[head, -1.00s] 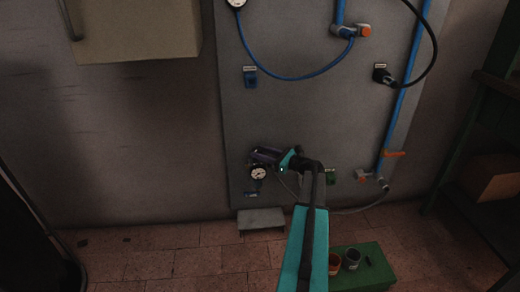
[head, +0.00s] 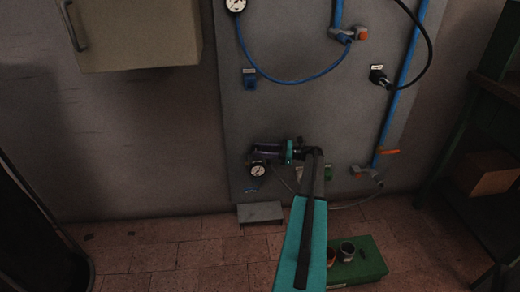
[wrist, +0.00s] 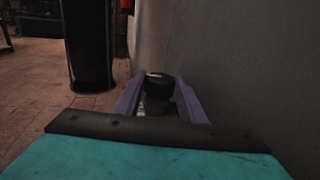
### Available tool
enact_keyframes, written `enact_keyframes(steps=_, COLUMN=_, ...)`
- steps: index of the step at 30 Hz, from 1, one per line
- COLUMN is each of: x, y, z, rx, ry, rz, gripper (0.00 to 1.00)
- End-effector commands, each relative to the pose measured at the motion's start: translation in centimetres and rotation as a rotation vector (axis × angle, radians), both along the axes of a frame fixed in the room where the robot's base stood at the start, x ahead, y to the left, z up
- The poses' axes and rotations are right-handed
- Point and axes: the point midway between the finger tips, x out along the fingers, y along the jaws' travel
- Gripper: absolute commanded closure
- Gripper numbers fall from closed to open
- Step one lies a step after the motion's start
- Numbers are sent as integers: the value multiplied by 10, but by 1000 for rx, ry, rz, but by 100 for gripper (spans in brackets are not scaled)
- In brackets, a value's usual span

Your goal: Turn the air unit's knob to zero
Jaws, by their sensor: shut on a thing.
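The air unit's round white gauge (head: 258,171) sits low on the grey wall panel in the head view. My gripper (head: 265,151) is just above the gauge, its purple fingers reaching in from the right. In the wrist view, a dark round knob (wrist: 158,85) stands between the two purple fingers of my gripper (wrist: 157,88). The gripper is shut on this knob. In the head view the knob is dark and mostly hidden by the fingers. I cannot read its marking or the gauge needle.
A small grey step (head: 260,213) stands on the floor below the air unit. A green box (head: 370,263) with small cans is to its right. Blue pipes (head: 404,90) and a black hose run down the panel. A shelf with a cardboard box (head: 490,173) stands at right.

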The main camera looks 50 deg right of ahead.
Motion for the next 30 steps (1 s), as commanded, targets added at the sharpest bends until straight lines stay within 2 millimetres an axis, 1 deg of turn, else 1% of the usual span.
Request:
enact_keyframes(steps=14, x=1, y=0, z=-1, rx=-2, ry=1, rz=7, gripper=86)
enact_keyframes(steps=15, x=1, y=0, z=-1, rx=-2, ry=1, rz=7, gripper=57)
enact_keyframes(steps=17, x=1, y=0, z=-1, rx=-2, ry=1, rz=7, gripper=47)
enact_keyframes(steps=18, x=1, y=0, z=-1, rx=-2, ry=1, rz=7, gripper=45)
enact_keyframes(steps=30, x=-2, y=-2, z=0, rx=0, ry=0, rz=7, gripper=45)
